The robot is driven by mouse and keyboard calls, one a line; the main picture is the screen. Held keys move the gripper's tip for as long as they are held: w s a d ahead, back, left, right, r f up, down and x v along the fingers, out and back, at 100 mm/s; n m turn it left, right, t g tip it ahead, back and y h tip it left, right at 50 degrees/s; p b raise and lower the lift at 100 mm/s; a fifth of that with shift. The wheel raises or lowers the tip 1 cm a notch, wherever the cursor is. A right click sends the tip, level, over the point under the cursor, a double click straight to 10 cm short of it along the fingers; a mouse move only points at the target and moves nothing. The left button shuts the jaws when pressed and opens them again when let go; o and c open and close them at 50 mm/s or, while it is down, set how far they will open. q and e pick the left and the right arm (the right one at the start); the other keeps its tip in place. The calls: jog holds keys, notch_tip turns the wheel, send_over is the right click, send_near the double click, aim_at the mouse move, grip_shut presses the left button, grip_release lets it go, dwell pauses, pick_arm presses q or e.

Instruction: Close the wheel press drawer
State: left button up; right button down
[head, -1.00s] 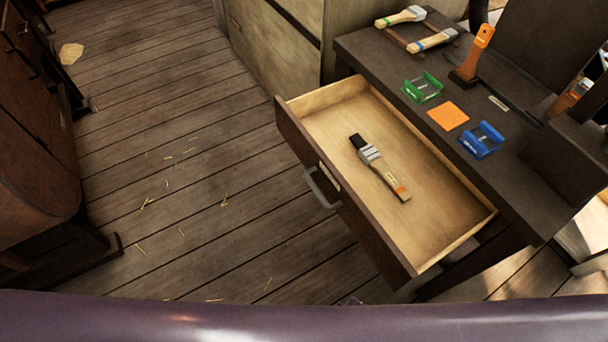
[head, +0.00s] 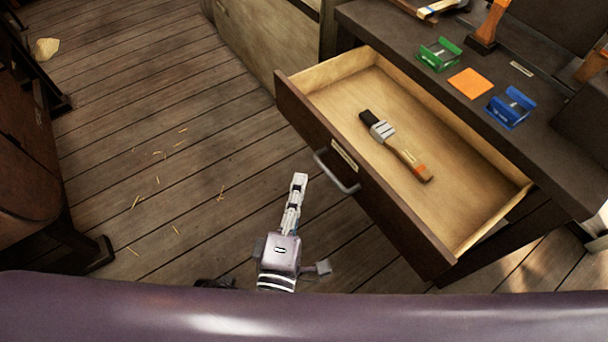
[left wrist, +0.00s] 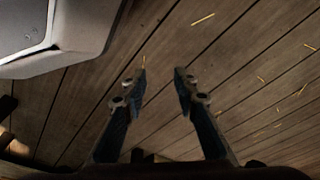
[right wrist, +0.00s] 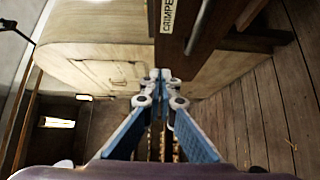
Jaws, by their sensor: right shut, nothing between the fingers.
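The drawer (head: 415,232) is pulled well out of the dark workbench, with a dark front and pale wood inside. A metal bar handle (head: 338,172) is on its front, beside a small label. A brush (head: 395,146) with a black end and wooden handle lies inside. My right gripper (head: 299,180) is shut and empty, left of the drawer front and a little below the handle in the head view. In the right wrist view, its fingertips (right wrist: 160,76) meet below a label on the dark front. My left gripper (left wrist: 160,78) is open and empty above the floor.
On the bench top are a green holder (head: 439,54), an orange square (head: 469,83), a blue holder (head: 511,107) and a brush at the back. A dark cabinet (head: 30,140) stands at the left. The plank floor (head: 170,150) between is clear apart from scattered straw.

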send_near(325, 131)
jog(key=w+a, duration=0.3)
jog(key=w+d, duration=0.2)
jog(key=d, duration=0.1)
jog(key=shift+w+p, duration=0.15)
jog(key=shift+p, duration=0.15)
pick_arm(q)
jog(key=shift+s+a+f, duration=0.1)
jog(key=shift+s+f, duration=0.65)
jog(key=shift+f, duration=0.3)
pick_arm(e)
jog(key=shift+w+d+f, duration=0.1)
jog(key=shift+w+d, duration=0.15)
jog(key=shift+d, duration=0.15)
